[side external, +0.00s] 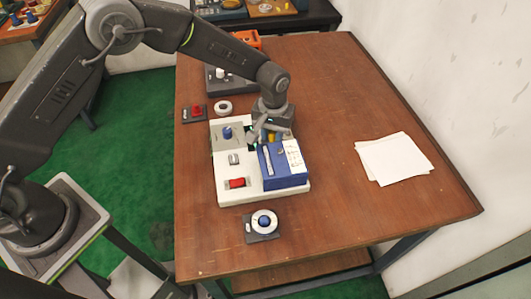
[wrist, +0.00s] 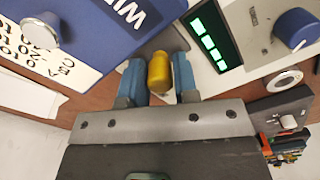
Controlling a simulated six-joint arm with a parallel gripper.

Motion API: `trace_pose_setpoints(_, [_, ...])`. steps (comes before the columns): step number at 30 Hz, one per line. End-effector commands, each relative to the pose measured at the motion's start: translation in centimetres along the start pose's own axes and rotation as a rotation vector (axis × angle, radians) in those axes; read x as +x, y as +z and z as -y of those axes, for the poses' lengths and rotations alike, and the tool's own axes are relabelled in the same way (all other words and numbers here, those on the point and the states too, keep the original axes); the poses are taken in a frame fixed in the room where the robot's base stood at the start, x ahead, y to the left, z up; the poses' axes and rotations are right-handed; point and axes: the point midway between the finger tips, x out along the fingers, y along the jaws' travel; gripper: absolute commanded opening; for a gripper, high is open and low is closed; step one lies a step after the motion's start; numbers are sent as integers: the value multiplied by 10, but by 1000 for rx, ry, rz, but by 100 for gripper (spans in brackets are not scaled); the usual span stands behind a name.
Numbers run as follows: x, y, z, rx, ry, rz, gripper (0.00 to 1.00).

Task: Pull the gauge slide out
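My gripper (wrist: 159,78) points down over the back right of the white instrument panel (side external: 225,190). In the wrist view its two blue-grey fingers stand on either side of a small yellow knob (wrist: 158,72). A narrow gap shows beside the knob, so the fingers look open around it, not pressed on it. The yellow knob also shows beside my gripper in the side view (side external: 271,137). It sits beside the blue box (side external: 286,181). No part is clearly labelled as the gauge slide; whether the yellow knob belongs to it I cannot tell.
The panel also bears a blue dial (side external: 227,132), a red switch (side external: 237,183) and a green lit display (wrist: 209,40). A ring on a dark block (side external: 264,222) lies in front. Another ring (side external: 223,107) lies behind. White papers (side external: 394,158) lie right; wood between is clear.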

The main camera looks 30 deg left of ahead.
Motion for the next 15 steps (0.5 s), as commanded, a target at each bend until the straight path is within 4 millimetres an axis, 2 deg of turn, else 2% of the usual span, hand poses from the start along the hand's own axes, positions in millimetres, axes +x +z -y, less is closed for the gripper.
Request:
trace_pose_setpoints(1, [0, 0, 0, 0, 0, 0, 23])
trace_pose_setpoints(6, [0, 0, 0, 0, 0, 0, 7])
trace_pose_setpoints(15, [0, -10, 6, -2, 1, -2, 7])
